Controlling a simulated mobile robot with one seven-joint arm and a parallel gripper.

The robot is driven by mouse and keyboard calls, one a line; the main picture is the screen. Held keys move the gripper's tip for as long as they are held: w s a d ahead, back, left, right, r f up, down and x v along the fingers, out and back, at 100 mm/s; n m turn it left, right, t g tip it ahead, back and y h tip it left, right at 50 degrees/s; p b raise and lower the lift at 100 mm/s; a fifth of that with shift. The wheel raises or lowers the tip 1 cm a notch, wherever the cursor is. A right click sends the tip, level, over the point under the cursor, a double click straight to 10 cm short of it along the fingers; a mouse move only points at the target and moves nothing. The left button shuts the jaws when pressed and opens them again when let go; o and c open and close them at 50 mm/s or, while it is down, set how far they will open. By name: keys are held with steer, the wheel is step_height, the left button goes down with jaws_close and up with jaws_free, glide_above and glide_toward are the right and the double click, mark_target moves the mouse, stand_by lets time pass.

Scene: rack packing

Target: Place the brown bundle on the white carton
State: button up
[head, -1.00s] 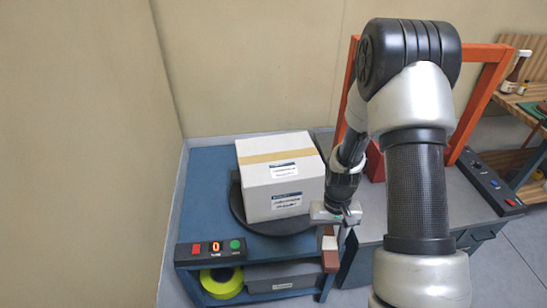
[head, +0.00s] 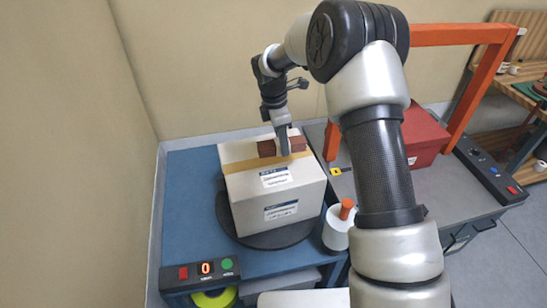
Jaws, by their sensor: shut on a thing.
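The white carton (head: 245,205) stands upright on a round black plate (head: 225,228) on the blue bench. It has a tan tape strip across its top and printed labels. The brown bundle (head: 266,149) is at the carton's top, toward the back right. My gripper (head: 284,150) points down and is shut on the bundle, with a finger across its near side. I cannot tell whether the bundle touches the carton's top or is slightly above it. The far finger is hidden.
A control box (head: 205,271) with red and green buttons sits at the bench's front. A red box (head: 425,138) and an orange frame (head: 456,34) are at the right. Blue bench surface is clear at the left.

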mark_target(283, 171)
step_height(283, 171, down, 9)
steer(key=shift+s+r, duration=0.1)
steer(key=shift+r, duration=0.05)
stand_by(0.4)
steer(key=shift+f, duration=0.25)
steer(key=o, duration=1.2)
steer(key=shift+r, duration=0.15)
